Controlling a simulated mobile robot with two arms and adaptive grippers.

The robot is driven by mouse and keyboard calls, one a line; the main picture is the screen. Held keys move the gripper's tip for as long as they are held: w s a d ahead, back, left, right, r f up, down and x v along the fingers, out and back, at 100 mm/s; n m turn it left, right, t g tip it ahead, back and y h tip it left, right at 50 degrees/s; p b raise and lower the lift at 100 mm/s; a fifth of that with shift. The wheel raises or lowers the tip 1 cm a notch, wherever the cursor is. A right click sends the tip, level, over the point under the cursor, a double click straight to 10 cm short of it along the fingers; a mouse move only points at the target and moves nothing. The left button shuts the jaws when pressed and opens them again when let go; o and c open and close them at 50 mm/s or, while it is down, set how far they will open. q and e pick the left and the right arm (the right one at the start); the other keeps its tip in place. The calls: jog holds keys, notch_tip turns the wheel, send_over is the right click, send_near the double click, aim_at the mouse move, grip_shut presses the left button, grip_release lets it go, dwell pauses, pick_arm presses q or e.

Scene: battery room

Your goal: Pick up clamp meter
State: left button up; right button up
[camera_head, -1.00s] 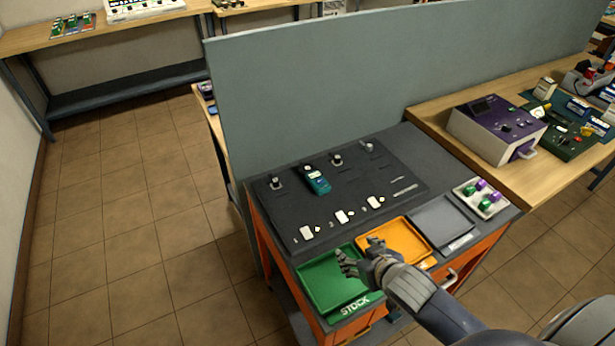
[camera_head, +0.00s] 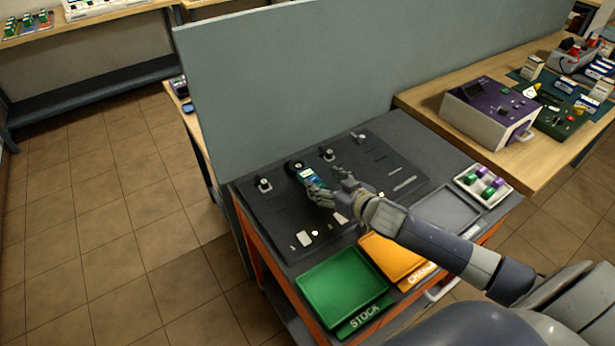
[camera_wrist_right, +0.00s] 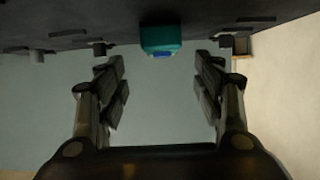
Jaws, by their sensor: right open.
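The clamp meter (camera_head: 302,172) is teal with a black clamp head. It lies on the black mat (camera_head: 272,218) of the workbench, between knob-like fittings. In the right wrist view the clamp meter (camera_wrist_right: 161,38) shows as a teal block at the top, between and beyond the fingers. My right gripper (camera_head: 330,184) is over the mat, just right of the clamp meter, and partly covers its lower end in the head view. The right wrist view shows its fingers (camera_wrist_right: 160,90) spread apart with nothing between them. My left gripper is out of view.
A green STOCK tray (camera_head: 328,270) and an orange tray (camera_head: 388,262) sit at the bench front. A grey tray (camera_head: 449,208) and a white tray with coloured pieces (camera_head: 459,183) are to the right. A grey partition (camera_head: 300,75) stands behind. A purple-topped device (camera_head: 487,112) sits on the wooden table.

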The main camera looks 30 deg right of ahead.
aim_at(314, 179)
jog(key=shift+w+f, duration=0.1)
jog(key=shift+w, duration=0.15)
jog(key=shift+w+a+f, duration=0.1)
jog(key=shift+w+a, duration=0.05)
jog(key=shift+w, duration=0.1)
jog(key=p+x, duration=0.1)
jog(key=x, duration=0.2)
jog(key=shift+f, duration=0.25)
jog(key=shift+w+a+f, duration=0.15)
jog(key=shift+w+f, duration=0.15)
jog(key=shift+w, duration=0.2)
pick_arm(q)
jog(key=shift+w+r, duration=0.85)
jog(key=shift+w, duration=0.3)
pick_arm(e)
jog(key=c, duration=1.3)
